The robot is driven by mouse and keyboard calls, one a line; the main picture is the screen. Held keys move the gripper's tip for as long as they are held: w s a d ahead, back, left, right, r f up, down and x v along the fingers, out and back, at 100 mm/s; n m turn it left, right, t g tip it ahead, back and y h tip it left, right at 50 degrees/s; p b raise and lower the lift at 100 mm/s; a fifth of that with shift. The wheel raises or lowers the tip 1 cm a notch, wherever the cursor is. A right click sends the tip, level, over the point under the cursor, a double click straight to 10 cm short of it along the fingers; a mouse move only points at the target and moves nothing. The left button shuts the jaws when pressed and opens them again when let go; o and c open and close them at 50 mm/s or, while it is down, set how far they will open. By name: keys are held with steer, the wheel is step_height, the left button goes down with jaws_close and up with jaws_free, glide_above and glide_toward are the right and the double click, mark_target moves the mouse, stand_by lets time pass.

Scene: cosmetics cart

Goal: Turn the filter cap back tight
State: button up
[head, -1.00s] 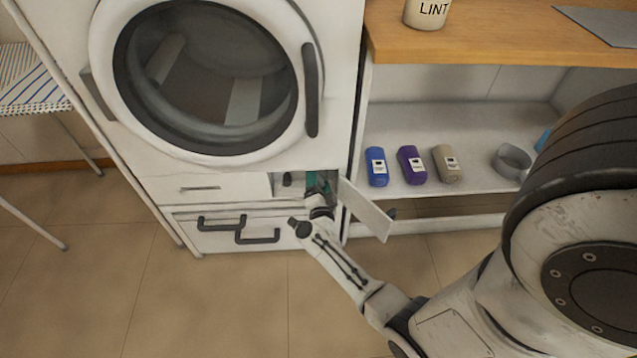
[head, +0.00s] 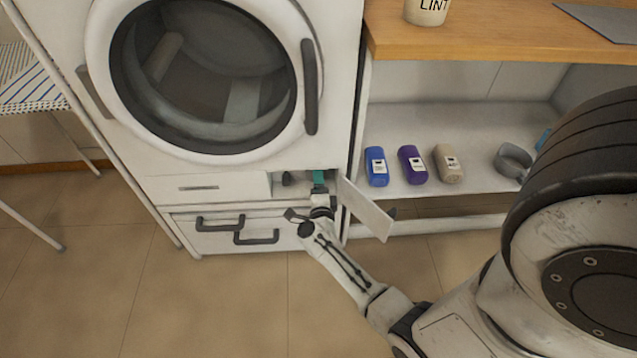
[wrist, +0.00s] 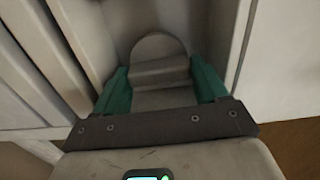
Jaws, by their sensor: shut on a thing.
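The filter cap (wrist: 158,47) is a grey round disc with a raised grip bar (wrist: 160,72), inside the small open compartment (head: 279,192) low on the white machine. My gripper (wrist: 162,84) has its two teal fingers on either side of the grip bar, shut on it. In the head view my gripper (head: 319,177) reaches into the compartment from below, and the cap is hidden or too small to make out there. How far the cap is turned cannot be told.
The open flap (head: 366,210) stands out just right of my wrist. A dark part (head: 288,180) sits left in the compartment. Drawer handles (head: 257,237) stick out below.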

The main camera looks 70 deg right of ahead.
stand_by(0.3)
steer(key=o, duration=0.7)
steer(key=p+v, duration=0.2)
steer(key=v, duration=0.8)
steer(key=shift+s+a+p, duration=0.2)
steer(key=shift+a+p, duration=0.1)
steer(key=shift+a, duration=0.05)
steer(key=shift+f, duration=0.1)
